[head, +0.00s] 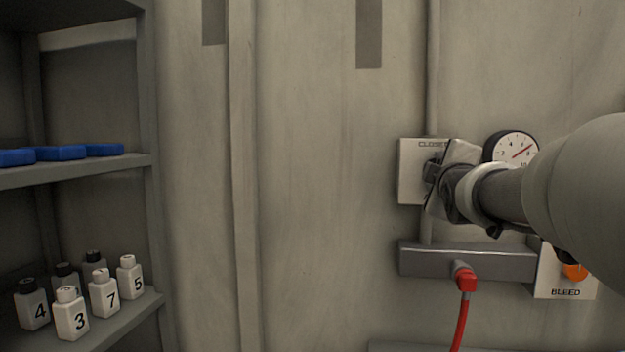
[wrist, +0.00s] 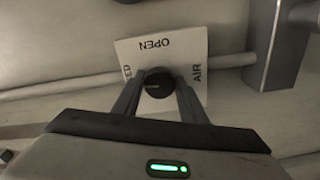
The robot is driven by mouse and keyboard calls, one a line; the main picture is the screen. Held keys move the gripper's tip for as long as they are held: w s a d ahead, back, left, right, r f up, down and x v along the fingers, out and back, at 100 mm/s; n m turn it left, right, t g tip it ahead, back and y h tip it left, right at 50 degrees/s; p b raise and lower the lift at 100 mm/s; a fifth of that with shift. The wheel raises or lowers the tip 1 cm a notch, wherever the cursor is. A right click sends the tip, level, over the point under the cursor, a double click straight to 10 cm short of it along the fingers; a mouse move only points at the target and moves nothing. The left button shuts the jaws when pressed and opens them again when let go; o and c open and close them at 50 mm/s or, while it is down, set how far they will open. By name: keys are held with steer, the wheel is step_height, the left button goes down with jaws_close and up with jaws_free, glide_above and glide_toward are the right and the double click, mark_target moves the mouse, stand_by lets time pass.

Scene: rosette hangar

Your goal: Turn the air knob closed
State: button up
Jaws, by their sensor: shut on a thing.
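The air knob (wrist: 158,84) is a round black knob on a pale square plate (wrist: 190,48) marked OPEN, AIR and a word ending in ED that is partly cut by my finger. A faint light line on the knob runs roughly sideways in the wrist view; which mark it points at is hard to tell. My gripper (wrist: 157,80) is shut on the knob, one finger on each side. In the head view the plate (head: 410,180) shows the letters CLOSE along its top, and my gripper (head: 434,173) covers its right part and most of the knob.
A round gauge (head: 507,143) with a red needle is partly behind my arm. Below are a grey manifold bar (head: 415,262), a red hose (head: 464,310) and a BLEED panel (head: 552,285) with an orange knob (head: 575,272). Shelves with numbered bottles (head: 71,318) stand left.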

steer(key=shift+n+b, duration=0.4)
steer(key=shift+n, duration=0.1)
steer(key=o, duration=1.1)
steer(key=shift+c, duration=0.2)
